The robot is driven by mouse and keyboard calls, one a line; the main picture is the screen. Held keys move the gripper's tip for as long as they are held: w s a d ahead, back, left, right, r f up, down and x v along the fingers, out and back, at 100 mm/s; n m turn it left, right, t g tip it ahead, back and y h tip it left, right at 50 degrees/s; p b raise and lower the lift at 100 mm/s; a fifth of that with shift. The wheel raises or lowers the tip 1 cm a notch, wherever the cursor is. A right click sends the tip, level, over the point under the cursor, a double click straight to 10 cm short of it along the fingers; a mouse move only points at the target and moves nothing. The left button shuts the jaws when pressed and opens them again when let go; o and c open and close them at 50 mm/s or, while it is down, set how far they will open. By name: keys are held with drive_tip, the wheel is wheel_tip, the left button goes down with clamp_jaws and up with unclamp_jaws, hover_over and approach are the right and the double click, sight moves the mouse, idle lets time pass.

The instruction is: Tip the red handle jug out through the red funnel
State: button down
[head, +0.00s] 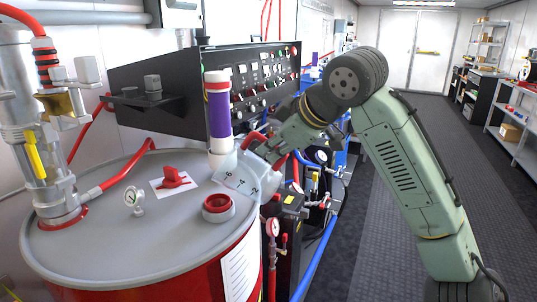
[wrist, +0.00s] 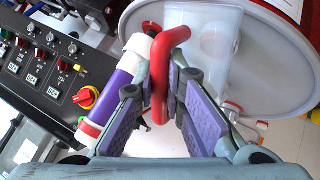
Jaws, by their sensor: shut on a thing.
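The jug (head: 238,176) is a pale translucent vessel with scale numbers and a red handle (head: 253,141). It is tilted far over, beside the drum lid's right edge. My gripper (head: 272,152) is shut on the handle from the right. In the wrist view the handle (wrist: 160,66) is between my gripper's jaws (wrist: 172,82), with the jug body (wrist: 211,40) beyond. The red funnel (head: 218,207) is a red ring on the grey drum lid (head: 100,245), just in front of the jug in the head view. I cannot tell whether any liquid is in the jug.
A purple cylinder with white ends (head: 219,115) stands close behind the jug. A red valve handle (head: 173,178), a small gauge (head: 133,200) and a clear pipe assembly (head: 40,130) are on the lid. A black control panel (head: 250,80) stands behind. The aisle floor (head: 420,130) is clear.

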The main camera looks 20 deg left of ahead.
drive_tip(key=shift+w+d+f+m+y+b, duration=0.2)
drive_tip(key=shift+d+f+y+b, duration=0.35)
drive_tip(key=shift+b, duration=0.5)
drive_tip(key=shift+w+d+f+m+y+b, duration=0.1)
drive_tip(key=shift+d+f+m+y+b, duration=0.2)
drive_tip(key=shift+y+b, duration=0.6)
drive_tip(key=y+b, duration=0.1)
drive_tip(key=m+y+b, duration=0.1)
drive_tip(key=y+b, duration=0.1)
drive_tip(key=shift+a+r+m+g+y, duration=0.2)
drive_tip(key=shift+r+m+g+y, duration=0.1)
drive_tip(key=shift+m, duration=0.1)
drive_tip(key=y+b, duration=0.1)
drive_tip(key=m+y+b, duration=0.1)
drive_tip(key=shift+s+a+r+y+b, duration=0.15)
drive_tip(key=shift+r+y+b, duration=0.15)
drive_tip(key=shift+b, duration=0.1)
drive_tip(key=shift+r+m, duration=0.2)
drive_tip(key=shift+m, duration=0.2)
